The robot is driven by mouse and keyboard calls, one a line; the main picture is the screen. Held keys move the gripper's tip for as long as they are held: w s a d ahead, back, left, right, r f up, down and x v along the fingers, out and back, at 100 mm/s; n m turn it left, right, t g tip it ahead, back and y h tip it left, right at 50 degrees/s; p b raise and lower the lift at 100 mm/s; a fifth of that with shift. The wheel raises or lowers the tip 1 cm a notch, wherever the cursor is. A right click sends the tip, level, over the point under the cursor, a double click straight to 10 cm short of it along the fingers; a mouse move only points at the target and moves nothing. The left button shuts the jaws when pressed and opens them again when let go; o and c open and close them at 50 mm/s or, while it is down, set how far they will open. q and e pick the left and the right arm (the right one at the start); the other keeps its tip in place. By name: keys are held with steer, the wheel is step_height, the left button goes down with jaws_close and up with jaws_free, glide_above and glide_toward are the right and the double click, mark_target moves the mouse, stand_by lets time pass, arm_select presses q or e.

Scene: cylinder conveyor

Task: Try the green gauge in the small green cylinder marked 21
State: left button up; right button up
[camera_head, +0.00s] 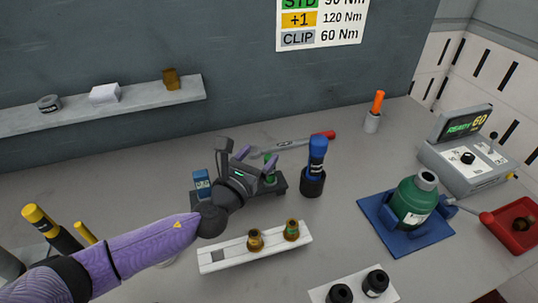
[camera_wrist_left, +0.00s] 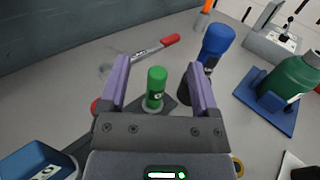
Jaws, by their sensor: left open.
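The green gauge (camera_head: 270,169) stands upright in a dark stand (camera_head: 279,187), partly behind my left gripper. In the left wrist view the gauge (camera_wrist_left: 155,88) shows between the fingers. My left gripper (camera_head: 259,158) is open and empty, with a finger on each side of the gauge; I cannot tell whether they touch it. The fingers also show in the left wrist view (camera_wrist_left: 157,78). A green cylinder (camera_head: 412,203) with a pale neck and a small label sits in a blue holder (camera_head: 378,210) at the right; its number is too small to read. My right gripper is not in view.
A blue-handled tool (camera_head: 317,158) stands in a black cup just right of the gauge. A red-handled wrench (camera_head: 322,135) lies behind. A white rack (camera_head: 211,264) with brass fittings lies in front. A console (camera_head: 468,165) and red tray (camera_head: 498,231) are at the right.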

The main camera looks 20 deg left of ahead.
arm_select(q)
steer(key=f+b, duration=0.1)
steer(key=f, duration=0.1)
steer(key=f+b, duration=0.2)
steer(key=f, duration=0.1)
steer(key=f+b, duration=0.1)
steer(key=f, duration=0.2)
steer(key=shift+s+d+b, duration=0.1)
steer(key=shift+s+b, duration=0.25)
steer(key=shift+b, duration=0.05)
steer(key=w, duration=0.2)
steer(key=w+d+b, duration=0.1)
steer(key=w, duration=0.2)
steer(key=w+b, duration=0.1)
steer(key=w, duration=0.1)
steer(key=shift+w+d+r, duration=0.2)
steer(key=shift+w, duration=0.05)
steer(key=shift+r, duration=0.1)
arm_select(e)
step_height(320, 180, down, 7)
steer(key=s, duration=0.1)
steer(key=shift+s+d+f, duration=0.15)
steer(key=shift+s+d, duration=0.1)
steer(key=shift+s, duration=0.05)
arm_select(q)
jaws_close()
